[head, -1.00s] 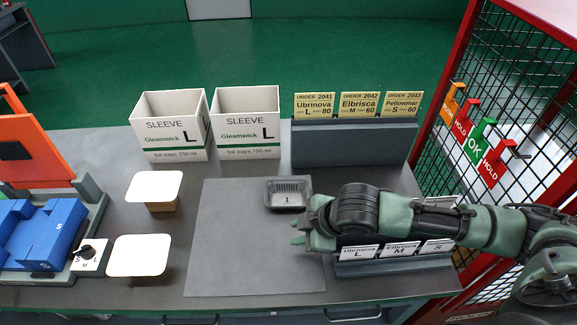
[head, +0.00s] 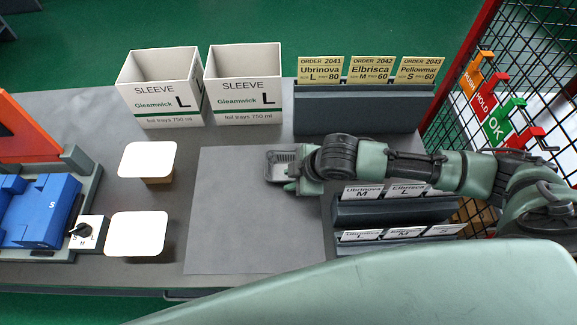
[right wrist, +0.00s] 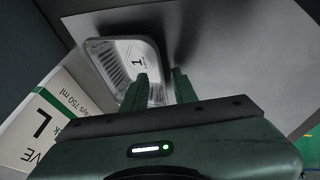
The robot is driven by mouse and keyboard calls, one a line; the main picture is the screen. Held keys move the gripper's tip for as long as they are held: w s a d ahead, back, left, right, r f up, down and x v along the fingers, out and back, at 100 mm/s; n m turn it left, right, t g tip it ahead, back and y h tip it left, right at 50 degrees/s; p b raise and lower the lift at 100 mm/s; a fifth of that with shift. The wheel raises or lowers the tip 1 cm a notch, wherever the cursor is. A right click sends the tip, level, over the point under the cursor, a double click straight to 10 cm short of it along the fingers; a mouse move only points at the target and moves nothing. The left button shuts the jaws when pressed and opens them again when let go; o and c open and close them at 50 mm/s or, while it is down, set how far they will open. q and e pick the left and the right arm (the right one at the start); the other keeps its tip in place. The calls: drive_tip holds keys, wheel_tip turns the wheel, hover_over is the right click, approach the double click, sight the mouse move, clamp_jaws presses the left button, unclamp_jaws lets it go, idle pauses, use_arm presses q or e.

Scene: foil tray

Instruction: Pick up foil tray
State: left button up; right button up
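The foil tray (head: 271,168) is a small silvery tray on the grey mat (head: 235,240), near the mat's far edge. The right wrist view shows the tray (right wrist: 104,62) with a "1" on its floor. My right gripper (head: 290,181) is at the tray's right side and hides part of it in the head view. In the right wrist view the two fingers (right wrist: 161,84) are apart, one over the tray and the other outside its rim, with the tray's near wall between them. Contact cannot be told. My left gripper is not in view.
Two white sleeve boxes (head: 160,88) stand behind the mat at the left. A grey holder (head: 355,110) with order cards is behind the tray. Card racks (head: 395,212) lie right of the mat, under my forearm. Two white-topped blocks (head: 148,160) and a blue fixture (head: 40,215) are left.

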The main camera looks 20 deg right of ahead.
drive_tip(key=shift+w+a+f, duration=0.15)
drive_tip(key=shift+f, duration=0.2)
clamp_jaws()
